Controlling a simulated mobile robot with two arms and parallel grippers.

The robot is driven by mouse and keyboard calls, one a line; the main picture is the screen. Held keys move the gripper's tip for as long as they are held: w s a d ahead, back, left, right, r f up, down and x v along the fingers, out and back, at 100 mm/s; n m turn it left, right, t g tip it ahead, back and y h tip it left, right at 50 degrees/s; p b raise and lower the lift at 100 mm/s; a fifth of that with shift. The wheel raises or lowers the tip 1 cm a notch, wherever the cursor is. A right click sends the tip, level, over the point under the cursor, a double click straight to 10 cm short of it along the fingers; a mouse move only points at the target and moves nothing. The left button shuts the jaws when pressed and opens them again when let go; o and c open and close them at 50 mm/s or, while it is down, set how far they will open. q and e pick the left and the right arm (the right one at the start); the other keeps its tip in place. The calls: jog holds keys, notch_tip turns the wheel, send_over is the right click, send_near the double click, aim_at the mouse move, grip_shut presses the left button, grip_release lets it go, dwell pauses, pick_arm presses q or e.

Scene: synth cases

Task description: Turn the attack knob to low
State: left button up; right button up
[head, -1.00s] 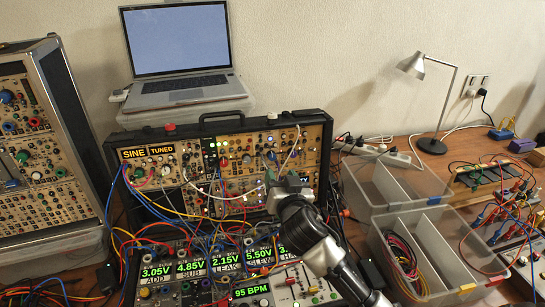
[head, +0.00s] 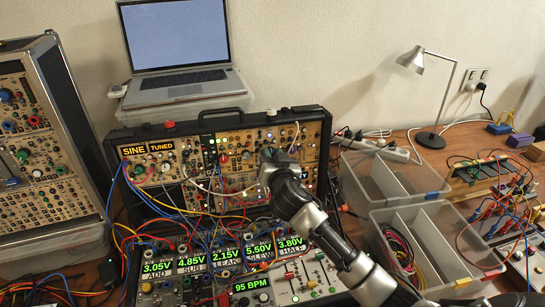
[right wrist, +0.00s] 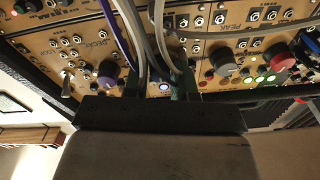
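The synth case (head: 215,135) stands below the laptop, its panel full of knobs, jacks and cables. My right gripper (head: 272,155) is at the right part of this panel and hides some of it. In the right wrist view, the two green fingers (right wrist: 160,85) are apart, with cables and a lit button (right wrist: 164,87) seen between them. A purple-blue knob (right wrist: 108,70) lies left of the fingers; a grey knob (right wrist: 223,62) and a red knob (right wrist: 276,55) lie right. I cannot read which knob is attack. My left gripper is not in view.
Patch cables (head: 150,215) hang over the front of the case. A lower module row (head: 180,268) shows green voltage readouts. Clear plastic bins (head: 425,205) stand right of my arm. A laptop (head: 178,55) sits behind. A second rack (head: 40,140) is at left.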

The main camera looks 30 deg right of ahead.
grip_shut()
jog(key=shift+n, duration=0.3)
jog(key=n+p, duration=0.2)
jog(key=n, duration=0.1)
jog(key=shift+r+n+y, duration=0.1)
jog(key=shift+n+y, duration=0.2)
jog(key=shift+n, duration=0.1)
jog(key=n+p, duration=0.2)
jog(key=n, duration=0.2)
jog(key=shift+d+r+y, duration=0.1)
jog(key=shift+y, duration=0.3)
jog(key=n+p, duration=0.3)
jog(key=n, duration=0.2)
jog(key=shift+n, duration=0.4)
jog(key=shift+n+g+p, duration=0.4)
jog(key=shift+n+p, duration=1.1)
jog(key=shift+n, duration=0.8)
jog(key=shift+y, duration=0.3)
